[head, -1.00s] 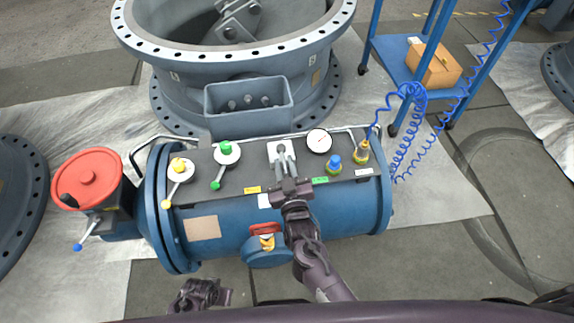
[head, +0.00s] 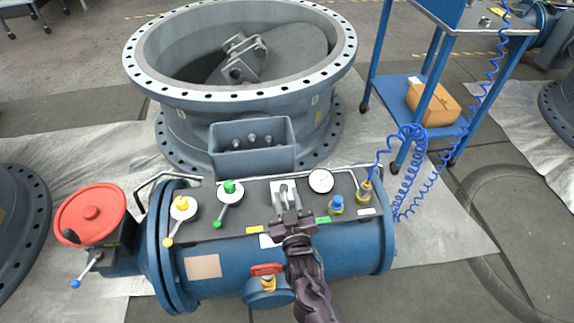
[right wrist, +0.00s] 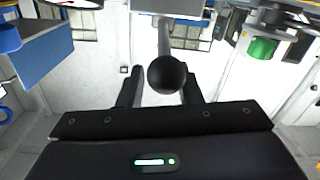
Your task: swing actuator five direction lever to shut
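The actuator (head: 345,244) is a blue horizontal cylinder with a dark top panel. Its direction lever (head: 284,194) stands on a white plate in the middle of that panel, between a yellow label (head: 254,230) on the left and a green label (head: 322,220) on the right. My right gripper (head: 291,214) is at the lever and hides its near end. In the right wrist view, the lever's black ball knob (right wrist: 166,75) is between the two fingers of the gripper (right wrist: 161,90), which look open, with little room either side. My left gripper is out of view.
A yellow-knobbed lever (head: 178,220) and a green-knobbed lever (head: 227,203) stand left of the direction lever. A gauge (head: 321,181) and a blue-capped fitting (head: 336,205) are on its right. A red handwheel (head: 90,214) is at the left end. A blue coiled hose (head: 411,170) hangs right.

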